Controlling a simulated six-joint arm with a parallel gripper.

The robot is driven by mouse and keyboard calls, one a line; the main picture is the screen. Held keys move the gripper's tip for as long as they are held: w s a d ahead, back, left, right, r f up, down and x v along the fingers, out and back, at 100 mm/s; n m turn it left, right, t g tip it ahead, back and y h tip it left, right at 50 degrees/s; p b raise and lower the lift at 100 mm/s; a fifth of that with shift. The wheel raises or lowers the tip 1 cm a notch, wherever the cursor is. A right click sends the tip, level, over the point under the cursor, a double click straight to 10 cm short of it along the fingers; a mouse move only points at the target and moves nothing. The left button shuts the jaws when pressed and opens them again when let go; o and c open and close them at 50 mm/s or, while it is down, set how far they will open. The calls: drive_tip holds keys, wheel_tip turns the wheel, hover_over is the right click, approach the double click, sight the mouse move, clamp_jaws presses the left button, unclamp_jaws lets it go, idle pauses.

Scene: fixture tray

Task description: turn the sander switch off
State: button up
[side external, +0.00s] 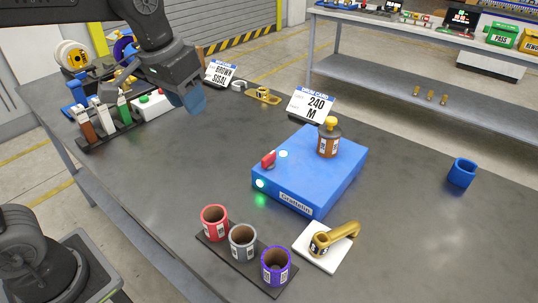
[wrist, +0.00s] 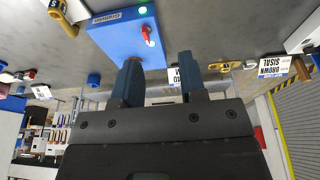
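A blue box (side external: 315,176) with a label whose text I cannot read surely stands on the dark table. A red switch lever (side external: 268,159) sticks up near its left edge, beside a glowing green lamp (side external: 260,184) and a white light (side external: 283,154). In the wrist view the red lever (wrist: 151,31) shows on the blue box (wrist: 115,38), beyond the fingertips. My gripper (side external: 192,102) is above the table, left of the box and apart from it. In the wrist view its two fingers (wrist: 160,72) are spread with nothing between them.
An orange-brown bottle (side external: 329,140) stands on the blue box, with a "240 M" card (side external: 312,104) behind. A row of cups (side external: 243,242) and a gold part (side external: 335,238) stand in front. A white box with coloured buttons (side external: 151,106) is left of my gripper. Bare table lies between.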

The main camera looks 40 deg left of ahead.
drive_tip(key=w+d+f+g, duration=0.2)
drive_tip(key=w+d, duration=0.1)
drive_tip(key=w, duration=0.7)
drive_tip(key=g, duration=0.1)
approach(269, 155)
wheel_tip(269, 155, down, 10)
drive_tip(key=shift+f, duration=0.1)
drive_tip(key=shift+c, duration=0.2)
clamp_jaws()
